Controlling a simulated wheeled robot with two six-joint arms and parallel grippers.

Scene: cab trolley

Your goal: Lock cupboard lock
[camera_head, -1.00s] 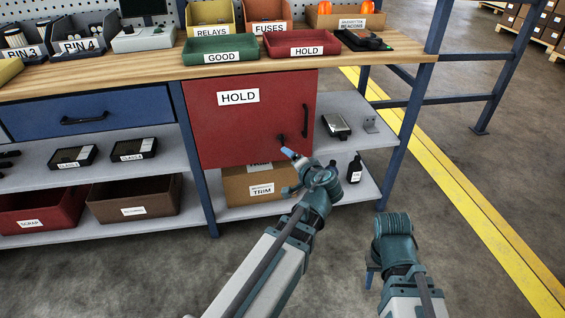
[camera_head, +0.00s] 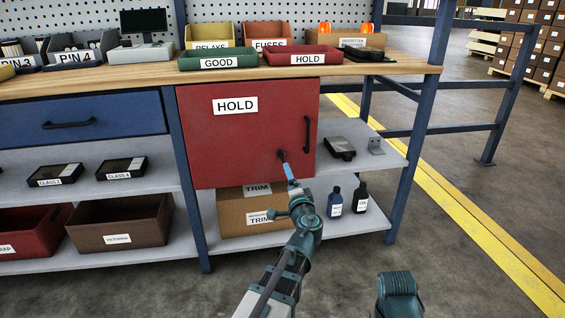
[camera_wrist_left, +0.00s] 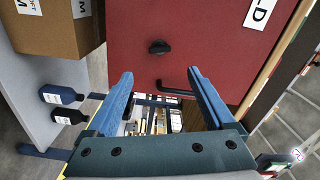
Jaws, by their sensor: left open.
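The red cupboard door (camera_head: 230,140) with a HOLD label is closed under the workbench. Its small dark lock (camera_head: 281,154) sits at the lower right, left of and below the black bar handle (camera_head: 307,135). In the left wrist view the lock (camera_wrist_left: 160,47) is a round black knob beyond the fingertips, and the handle (camera_wrist_left: 178,90) appears between the fingers. My left gripper (camera_head: 289,172) is just in front of the lock in the head view. My right gripper is not visible.
An open shelf right of the door holds a dark device (camera_head: 340,147). Two bottles (camera_head: 348,198) stand on the lower shelf beside a cardboard TRIM box (camera_head: 248,212). A blue bench leg (camera_head: 407,165) stands to the right. The floor in front is clear.

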